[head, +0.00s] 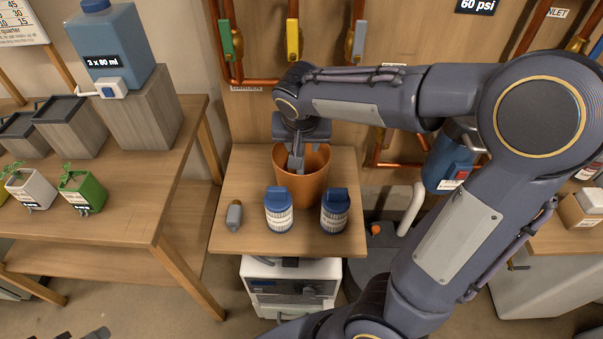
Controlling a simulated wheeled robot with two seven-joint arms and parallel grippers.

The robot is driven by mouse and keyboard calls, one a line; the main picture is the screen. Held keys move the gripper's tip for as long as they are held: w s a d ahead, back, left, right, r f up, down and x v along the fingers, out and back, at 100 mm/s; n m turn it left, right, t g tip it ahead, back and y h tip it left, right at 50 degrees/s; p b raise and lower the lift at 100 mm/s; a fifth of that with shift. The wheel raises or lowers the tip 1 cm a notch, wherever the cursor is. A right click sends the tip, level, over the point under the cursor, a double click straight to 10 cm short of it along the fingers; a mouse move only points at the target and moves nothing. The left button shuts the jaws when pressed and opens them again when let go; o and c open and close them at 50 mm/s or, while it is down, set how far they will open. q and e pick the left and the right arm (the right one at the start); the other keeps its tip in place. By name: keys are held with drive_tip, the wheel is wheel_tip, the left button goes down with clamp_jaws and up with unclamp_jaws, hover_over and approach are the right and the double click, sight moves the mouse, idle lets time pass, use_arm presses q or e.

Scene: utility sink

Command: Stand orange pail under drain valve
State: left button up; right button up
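The orange pail (314,186) stands upright on a small wooden table, behind two blue-capped bottles. My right gripper (296,164) points down at the pail's mouth, its fingers overlapping the opening left of centre. The view does not show whether the fingers are closed on the rim. Copper pipes on the wall behind carry a green valve handle (226,40), a yellow valve handle (292,40) and a grey valve handle (359,41). I cannot tell which is the drain valve.
A left bottle (278,213), a right bottle (335,212) and a small grey item (234,215) stand along the front of the small table (235,240). A blue canister (447,165) is right of it. A wooden bench (130,205) with planters stands left.

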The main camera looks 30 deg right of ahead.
sight(301, 150)
drive_tip(key=x, duration=0.5)
drive_tip(key=shift+a, duration=0.15)
drive_tip(key=shift+r, duration=0.1)
clamp_jaws()
